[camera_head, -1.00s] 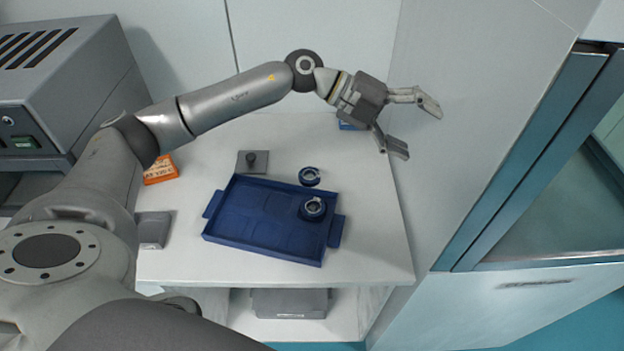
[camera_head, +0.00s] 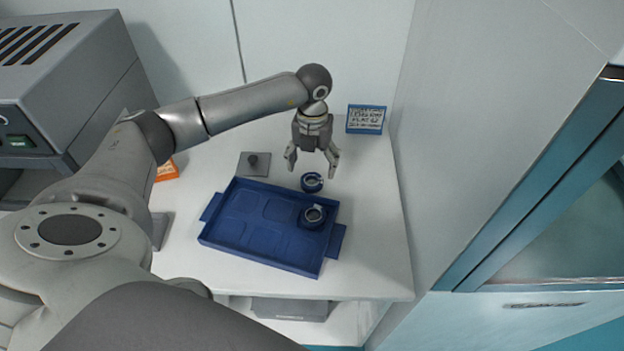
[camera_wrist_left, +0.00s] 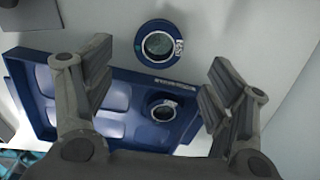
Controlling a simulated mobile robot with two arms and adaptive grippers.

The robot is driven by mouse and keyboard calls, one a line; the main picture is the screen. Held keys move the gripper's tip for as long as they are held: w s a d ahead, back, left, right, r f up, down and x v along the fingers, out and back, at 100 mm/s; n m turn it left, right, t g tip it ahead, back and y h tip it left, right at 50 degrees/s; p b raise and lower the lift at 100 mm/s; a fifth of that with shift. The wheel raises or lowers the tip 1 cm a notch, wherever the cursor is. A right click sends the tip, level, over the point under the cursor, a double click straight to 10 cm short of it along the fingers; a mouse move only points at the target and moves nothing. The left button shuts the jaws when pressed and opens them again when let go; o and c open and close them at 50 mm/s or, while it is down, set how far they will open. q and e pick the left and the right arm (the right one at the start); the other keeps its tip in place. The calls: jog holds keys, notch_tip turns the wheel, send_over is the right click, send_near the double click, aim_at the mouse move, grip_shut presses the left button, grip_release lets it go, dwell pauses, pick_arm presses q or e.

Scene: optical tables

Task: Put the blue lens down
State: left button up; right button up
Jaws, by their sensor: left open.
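One blue ring-mounted lens (camera_head: 312,182) lies on the white table just beyond the tray's far edge; it also shows in the left wrist view (camera_wrist_left: 159,44). A second blue lens (camera_head: 313,216) sits in the right end of the blue tray (camera_head: 235,249); it shows lower in the wrist view (camera_wrist_left: 164,110). I cannot tell which one the task names. My left gripper (camera_head: 312,170) is open and empty, pointing down above the table near the lens outside the tray. In the wrist view its fingers (camera_wrist_left: 160,92) are spread to either side of both lenses. My right gripper is not in view.
A blue-framed label card (camera_head: 366,119) stands at the back right. A grey plate with a dark knob (camera_head: 254,163) lies behind the tray. An orange label (camera_head: 167,171) and a grey instrument (camera_head: 60,85) are at left. A wall and cabinet close off the right. The table right of the tray is clear.

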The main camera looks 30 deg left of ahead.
aim_at(312, 180)
pick_arm(q)
jog(key=f+p, duration=0.1)
jog(key=f, duration=0.1)
jog(key=f+p, duration=0.1)
jog(key=f, duration=0.2)
jog(key=shift+a+f, duration=0.2)
jog(key=shift+f, duration=0.1)
jog(key=shift+w+f, duration=0.1)
jog(key=shift+f, duration=0.1)
jog(key=c, duration=1.2)
jog(key=shift+r, duration=0.1)
